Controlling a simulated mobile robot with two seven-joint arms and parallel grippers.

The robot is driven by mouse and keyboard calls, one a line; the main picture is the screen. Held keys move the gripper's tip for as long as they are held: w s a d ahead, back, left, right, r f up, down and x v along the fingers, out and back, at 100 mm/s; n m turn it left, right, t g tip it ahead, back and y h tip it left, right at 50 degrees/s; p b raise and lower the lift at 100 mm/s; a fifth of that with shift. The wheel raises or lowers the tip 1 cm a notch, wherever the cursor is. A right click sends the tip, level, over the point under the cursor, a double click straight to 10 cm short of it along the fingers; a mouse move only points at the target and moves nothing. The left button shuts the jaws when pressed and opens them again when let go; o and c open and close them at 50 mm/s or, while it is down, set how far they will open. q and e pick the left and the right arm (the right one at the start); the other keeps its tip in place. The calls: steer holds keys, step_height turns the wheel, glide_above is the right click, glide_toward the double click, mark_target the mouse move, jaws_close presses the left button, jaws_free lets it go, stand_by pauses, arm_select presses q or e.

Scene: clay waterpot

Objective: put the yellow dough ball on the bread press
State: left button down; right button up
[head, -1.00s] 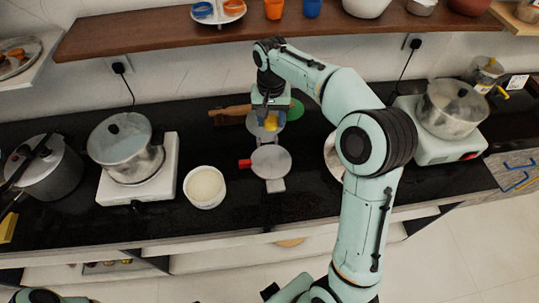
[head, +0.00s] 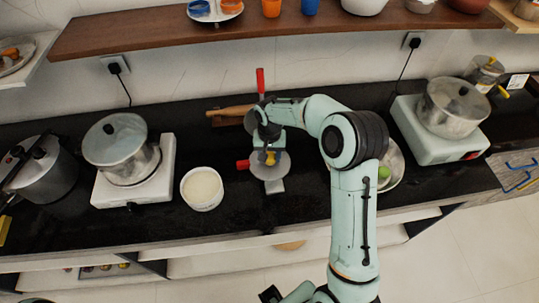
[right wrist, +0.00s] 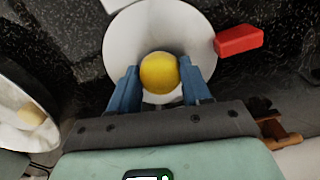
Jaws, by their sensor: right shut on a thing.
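The yellow dough ball (head: 271,158) is held between the blue fingers of my right gripper (head: 270,156). In the right wrist view, the ball (right wrist: 159,73) sits between both fingertips (right wrist: 160,82), over the pale round plate of the bread press (right wrist: 125,40). In the head view, the press's lower plate (head: 266,170) lies just under the gripper, with a red handle (head: 243,164) at its left. A red lever end (head: 260,78) stands up behind. I cannot tell whether the ball touches the plate. My arm hides the upper part of the press.
A white tub (head: 201,188) stands left of the press. A metal bowl (head: 396,168) with a green round thing (head: 383,172) stands to the right. A rolling pin (head: 230,110) lies behind. Pots on stoves stand at both sides. The shelf (head: 170,33) overhangs the back.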

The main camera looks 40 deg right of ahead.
mark_target(270, 160)
steer(key=shift+f, duration=0.1)
steer(key=shift+f, duration=0.1)
steer(key=o, duration=0.9)
arm_select(q)
steer(key=shift+f, duration=0.15)
arm_select(e)
steer(key=shift+o, duration=0.2)
steer(key=shift+r, duration=0.2)
arm_select(q)
steer(key=shift+w+r+p, duration=0.4)
steer(key=shift+r+p, duration=0.1)
steer(key=shift+r, duration=0.25)
arm_select(e)
step_height(270, 160, up, 12)
steer(key=shift+f, duration=0.1)
